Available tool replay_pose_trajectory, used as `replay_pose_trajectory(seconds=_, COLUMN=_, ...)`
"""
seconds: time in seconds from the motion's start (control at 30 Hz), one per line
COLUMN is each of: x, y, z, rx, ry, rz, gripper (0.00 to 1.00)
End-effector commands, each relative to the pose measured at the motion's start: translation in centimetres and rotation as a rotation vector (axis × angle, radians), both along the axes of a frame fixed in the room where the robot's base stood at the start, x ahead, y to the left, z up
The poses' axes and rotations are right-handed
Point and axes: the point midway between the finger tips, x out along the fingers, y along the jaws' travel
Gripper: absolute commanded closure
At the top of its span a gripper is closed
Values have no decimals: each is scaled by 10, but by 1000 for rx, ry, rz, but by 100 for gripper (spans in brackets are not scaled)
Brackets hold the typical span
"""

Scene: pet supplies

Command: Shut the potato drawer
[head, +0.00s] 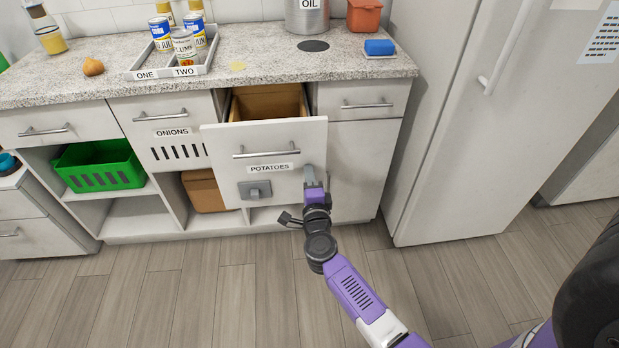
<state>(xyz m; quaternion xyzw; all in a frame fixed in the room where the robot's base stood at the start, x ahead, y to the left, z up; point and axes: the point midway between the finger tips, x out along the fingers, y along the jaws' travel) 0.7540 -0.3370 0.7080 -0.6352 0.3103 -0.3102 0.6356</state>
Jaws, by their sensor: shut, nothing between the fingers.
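The potato drawer (222,139) has a white front labelled POTATOES, a long metal bar handle and a grey fitting low on its face. It stands pulled out from the cabinet in the head view, and its brown inside shows empty as far as I can see. My gripper (309,170) is shut and empty at the right part of the drawer front, right of the label. Its fingertips are at or very near the face; I cannot tell if they touch.
The ONIONS drawer (178,134) is left of it, with a green crate (100,165) and a brown box (203,192) in open shelves. A fridge (460,130) stands right. The floor in front is clear.

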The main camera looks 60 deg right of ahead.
Motion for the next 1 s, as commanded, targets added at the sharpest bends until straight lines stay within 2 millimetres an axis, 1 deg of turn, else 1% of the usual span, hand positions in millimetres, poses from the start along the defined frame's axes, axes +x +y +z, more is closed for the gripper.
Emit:
replay_pose_trajectory(seconds=0.27, x=2, y=-2, z=0, rx=-1, ry=-1, rz=0, gripper=100)
replay_pose_trajectory(seconds=0.37, x=6, y=-8, z=1, rx=-2, ry=-1, rz=0, gripper=100)
replay_pose_trajectory(seconds=0.47, x=15, y=-18, z=1, rx=-2, ry=-1, rz=0, gripper=100)
replay_pose_trajectory(seconds=0.57, x=27, y=-34, z=1, rx=-2, ry=-2, rz=-1, gripper=100)
replay_pose_trajectory(seconds=1.0, x=94, y=-119, z=-2, rx=0, ry=-3, rz=-1, gripper=100)
